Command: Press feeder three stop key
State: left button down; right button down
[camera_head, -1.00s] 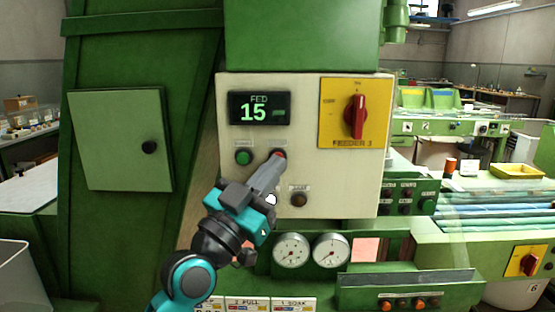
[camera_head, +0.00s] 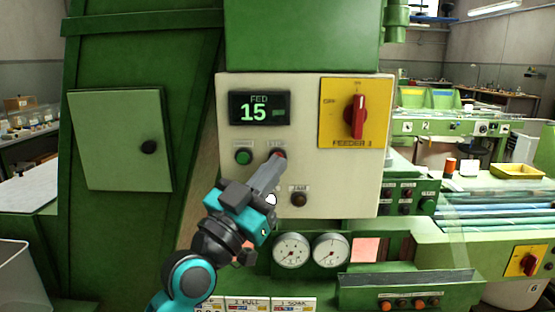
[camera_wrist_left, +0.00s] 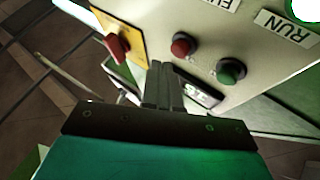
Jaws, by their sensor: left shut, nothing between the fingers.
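The red stop key (camera_head: 280,152) sits on the cream control box (camera_head: 232,190), right of a green key (camera_head: 243,157). In the wrist view the red key (camera_wrist_left: 183,45) and green key (camera_wrist_left: 230,70) both show. My left gripper (camera_head: 273,161) is shut and empty, its fingertips overlapping the lower part of the red key in the head view. In the wrist view the left fingertips (camera_wrist_left: 156,66) appear beside the red key; I cannot tell whether they touch it. The display (camera_head: 259,107) reads FED 15. My right gripper is not in view.
A red rotary switch (camera_head: 355,115) on a yellow plate (camera_head: 336,92) stands to the right, labelled FEEDER with an unclear number. A dark brownish button (camera_head: 299,199) is below the red key. Two gauges (camera_head: 291,250) (camera_head: 330,249) sit under the box.

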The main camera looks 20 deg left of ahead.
pick_arm(q)
jog(key=shift+w, duration=0.1)
jog(key=shift+w+a, duration=0.1)
jog(key=shift+w, duration=0.25)
jog(key=shift+w+a, duration=0.15)
jog(key=shift+w, duration=0.25)
dwell(0.7)
jog(key=shift+s, duration=0.15)
jog(key=shift+s+d, duration=0.25)
jog(key=shift+s, duration=0.45)
jog(key=s+p, duration=0.1)
jog(key=s, duration=0.1)
jog(key=s+d+p, duration=0.1)
jog(key=s, duration=0.1)
jog(key=shift+s+d, duration=0.2)
jog(key=shift+s, duration=0.2)
